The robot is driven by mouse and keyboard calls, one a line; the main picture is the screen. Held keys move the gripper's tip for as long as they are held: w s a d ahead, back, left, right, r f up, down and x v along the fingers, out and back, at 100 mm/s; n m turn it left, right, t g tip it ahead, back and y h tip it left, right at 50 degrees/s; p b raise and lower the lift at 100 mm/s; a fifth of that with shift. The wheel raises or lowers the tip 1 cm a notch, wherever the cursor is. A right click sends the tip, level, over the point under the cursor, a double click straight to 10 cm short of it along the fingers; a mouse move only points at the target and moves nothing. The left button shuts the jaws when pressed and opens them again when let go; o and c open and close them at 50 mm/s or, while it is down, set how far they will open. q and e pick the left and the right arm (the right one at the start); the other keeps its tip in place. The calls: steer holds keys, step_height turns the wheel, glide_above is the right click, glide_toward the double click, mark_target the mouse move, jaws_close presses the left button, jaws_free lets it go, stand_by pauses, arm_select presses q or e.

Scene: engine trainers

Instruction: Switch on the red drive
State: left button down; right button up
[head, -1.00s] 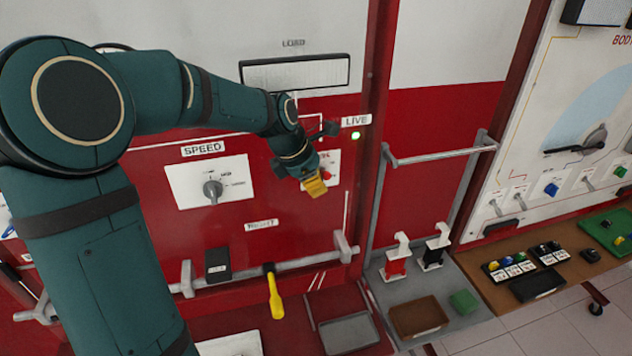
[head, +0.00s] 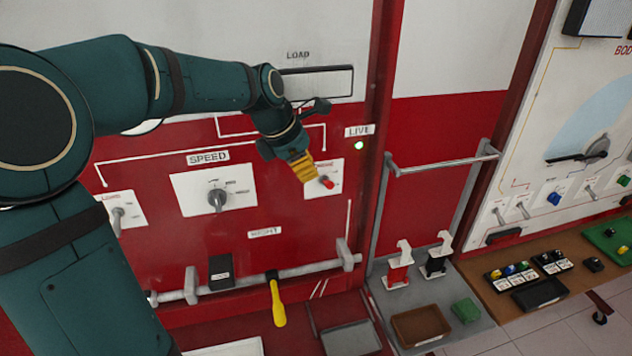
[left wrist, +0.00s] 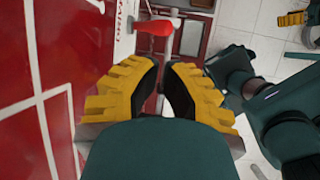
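The red cabinet (head: 300,225) carries a small white plate with a red-handled switch (head: 327,182), right of the speed knob. Its handle points down to the right.
The speed knob (head: 216,200) and another switch (head: 118,215) sit left on the panel. A grey rail (head: 310,266) runs below, with a black tag (head: 221,270) and a yellow-handled tool (head: 277,303). A grey frame bar (head: 440,158) stands out at right.

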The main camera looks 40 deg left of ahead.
arm_select(q)
steer(key=v, duration=0.5)
steer(key=shift+s+a, duration=0.1)
steer(key=shift+a, duration=0.1)
stand_by(0.4)
